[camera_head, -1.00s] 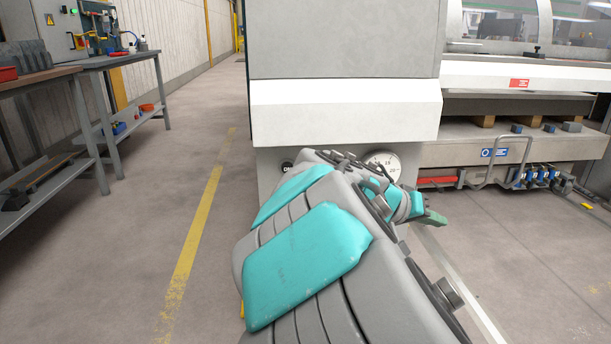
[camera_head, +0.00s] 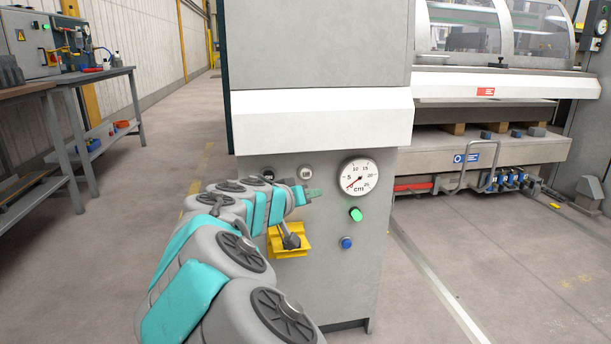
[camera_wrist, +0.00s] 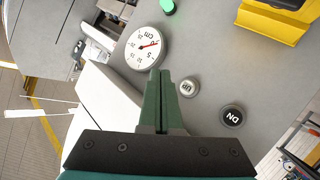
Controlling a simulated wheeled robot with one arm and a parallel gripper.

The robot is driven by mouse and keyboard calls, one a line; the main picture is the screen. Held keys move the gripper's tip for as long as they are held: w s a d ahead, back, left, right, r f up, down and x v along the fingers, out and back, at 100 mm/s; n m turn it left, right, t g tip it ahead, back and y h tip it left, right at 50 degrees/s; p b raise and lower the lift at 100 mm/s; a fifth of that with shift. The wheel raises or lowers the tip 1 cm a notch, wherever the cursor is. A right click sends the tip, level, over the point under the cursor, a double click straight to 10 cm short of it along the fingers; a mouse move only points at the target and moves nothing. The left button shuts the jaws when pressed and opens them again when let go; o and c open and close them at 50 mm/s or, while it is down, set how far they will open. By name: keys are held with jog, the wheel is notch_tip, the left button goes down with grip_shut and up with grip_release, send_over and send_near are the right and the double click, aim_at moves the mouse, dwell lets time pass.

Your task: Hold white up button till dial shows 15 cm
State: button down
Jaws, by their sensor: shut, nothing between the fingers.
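The white UP button (camera_head: 305,172) is on the upper front of the grey panel, between the black DN button (camera_head: 267,175) and the round cm dial (camera_head: 359,177). The dial's red needle points to the lower left, near 0. My gripper (camera_head: 314,193) is shut and empty, just below the UP button in the head view. In the wrist view its green fingertips (camera_wrist: 160,74) lie beside the UP button (camera_wrist: 189,87), with the dial (camera_wrist: 148,47) close past the tips. The tips are not over the button; their gap to the panel is unclear.
A green button (camera_head: 355,214) and a blue button (camera_head: 346,243) are below the dial. A yellow bracket (camera_head: 290,254) juts from the panel beneath my forearm. The bender's bed is at right, a workbench (camera_head: 90,78) at left.

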aim_at(305, 177)
jog(key=shift+w+a+p, duration=0.4)
jog(key=shift+w+p, duration=0.05)
jog(key=shift+w, duration=0.95)
jog(key=shift+w+a+p, duration=0.4)
jog(key=shift+w+p, duration=0.1)
jog(key=shift+w, duration=0.85)
jog(key=shift+w+a+p, duration=0.4)
jog(key=shift+w+p, duration=0.05)
jog(key=shift+w, duration=0.95)
jog(key=shift+w, duration=0.1)
jog(key=shift+w+a+b, duration=0.1)
jog(key=shift+w+b, duration=0.2)
jog(key=shift+b, duration=0.05)
